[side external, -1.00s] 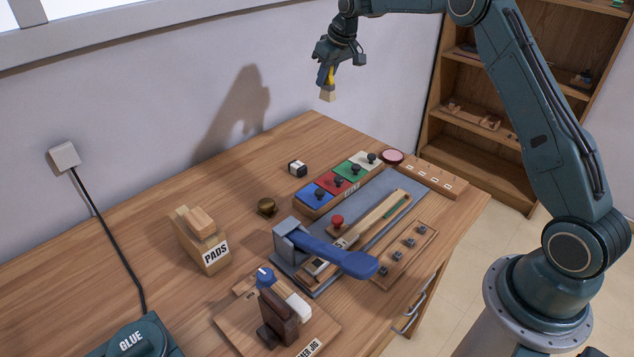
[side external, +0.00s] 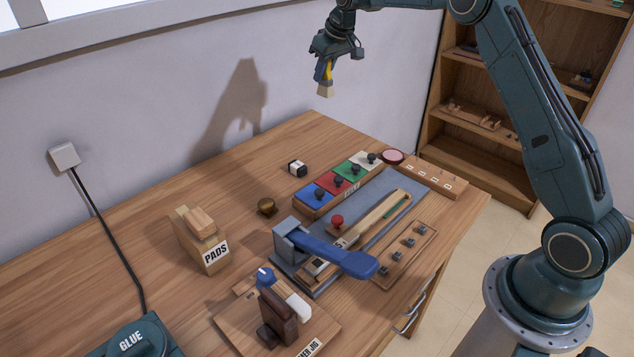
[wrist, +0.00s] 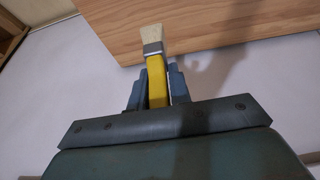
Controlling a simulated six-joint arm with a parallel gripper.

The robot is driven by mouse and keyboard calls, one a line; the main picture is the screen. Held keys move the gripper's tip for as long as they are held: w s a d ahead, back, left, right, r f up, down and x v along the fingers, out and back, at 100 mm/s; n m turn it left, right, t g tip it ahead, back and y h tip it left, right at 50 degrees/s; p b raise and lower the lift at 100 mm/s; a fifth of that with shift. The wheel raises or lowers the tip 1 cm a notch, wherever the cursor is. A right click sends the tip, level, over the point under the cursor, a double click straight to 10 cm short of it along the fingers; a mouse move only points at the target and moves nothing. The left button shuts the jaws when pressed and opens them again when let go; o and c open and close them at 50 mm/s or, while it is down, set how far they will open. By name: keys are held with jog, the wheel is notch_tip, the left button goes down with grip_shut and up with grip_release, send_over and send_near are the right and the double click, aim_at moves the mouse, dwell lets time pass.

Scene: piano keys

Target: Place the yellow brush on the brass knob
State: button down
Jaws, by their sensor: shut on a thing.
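My gripper (side external: 325,72) is shut on the yellow brush (side external: 328,74) and holds it high in the air above the far end of the bench. The brush hangs with its pale bristles downward. In the wrist view the brush (wrist: 156,78) shows a yellow handle between the jaws (wrist: 158,88), a grey metal band and cream bristles pointing away from me. The brass knob (side external: 267,207) stands on the bench top, to the left of the coloured blocks and well below and left of my gripper. The brush and the knob are far apart.
A row of coloured blocks (side external: 338,185) with knobs lies right of the brass knob. A blue-handled lever press (side external: 335,252) stands in front. The PADS box (side external: 201,240) is to the left. A small black-and-white block (side external: 298,169) sits behind. Bench space around the knob is mostly clear.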

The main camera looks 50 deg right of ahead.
jog(key=a+r, duration=0.2)
jog(key=a, duration=1.2)
jog(key=r, duration=0.2)
send_over(264, 201)
jog(key=shift+f, duration=0.3)
jog(key=shift+f, duration=0.1)
notch_tip(264, 201, down, 20)
jog(key=shift+r, duration=0.1)
jog(key=c, duration=1.3)
grip_release()
